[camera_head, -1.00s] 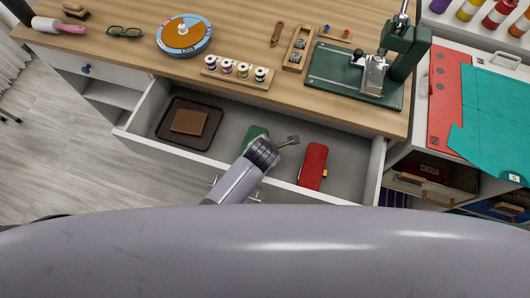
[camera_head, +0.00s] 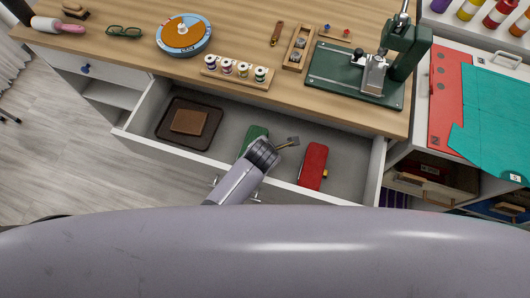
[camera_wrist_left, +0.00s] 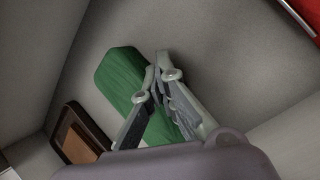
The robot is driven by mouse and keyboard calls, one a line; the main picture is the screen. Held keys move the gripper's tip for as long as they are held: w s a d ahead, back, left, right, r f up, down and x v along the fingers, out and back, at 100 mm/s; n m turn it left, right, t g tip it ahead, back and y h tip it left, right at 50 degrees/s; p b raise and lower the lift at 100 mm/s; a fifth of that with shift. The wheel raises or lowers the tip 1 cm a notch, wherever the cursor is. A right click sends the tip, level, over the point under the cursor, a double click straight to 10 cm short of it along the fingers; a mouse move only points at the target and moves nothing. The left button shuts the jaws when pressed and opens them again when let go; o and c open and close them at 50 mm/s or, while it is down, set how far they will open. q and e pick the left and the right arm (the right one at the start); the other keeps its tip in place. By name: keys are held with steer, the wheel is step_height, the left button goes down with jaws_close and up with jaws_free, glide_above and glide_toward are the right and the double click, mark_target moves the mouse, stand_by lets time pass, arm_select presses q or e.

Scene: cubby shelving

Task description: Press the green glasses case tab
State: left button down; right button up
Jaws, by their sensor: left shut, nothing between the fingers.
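The green glasses case (camera_head: 254,135) lies in the open drawer, partly hidden behind my left arm in the head view. In the left wrist view the green glasses case (camera_wrist_left: 120,78) lies on the drawer floor, partly covered by the fingers. My left gripper (camera_head: 292,142) is over the drawer, to the right of the case in the head view. In the wrist view the left gripper (camera_wrist_left: 160,62) is shut and empty, its tips near the case's edge. I cannot tell whether they touch. The case's tab cannot be made out. My right gripper is not in view.
A red case (camera_head: 313,165) with a small yellow tab lies to the right in the drawer. A dark tray (camera_head: 168,138) holding a brown block lies at the left. The drawer's front wall (camera_head: 160,148) is near my arm. Thread spools and a green press (camera_head: 330,85) stand on the tabletop.

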arm_select(q)
steer(key=shift+f, duration=0.35)
stand_by(0.3)
steer(key=shift+r, duration=0.1)
steer(key=shift+r+p, duration=0.7)
steer(key=shift+r, duration=0.05)
step_height(320, 180, up, 6)
steer(key=p, duration=0.5)
steer(key=shift+p, duration=0.4)
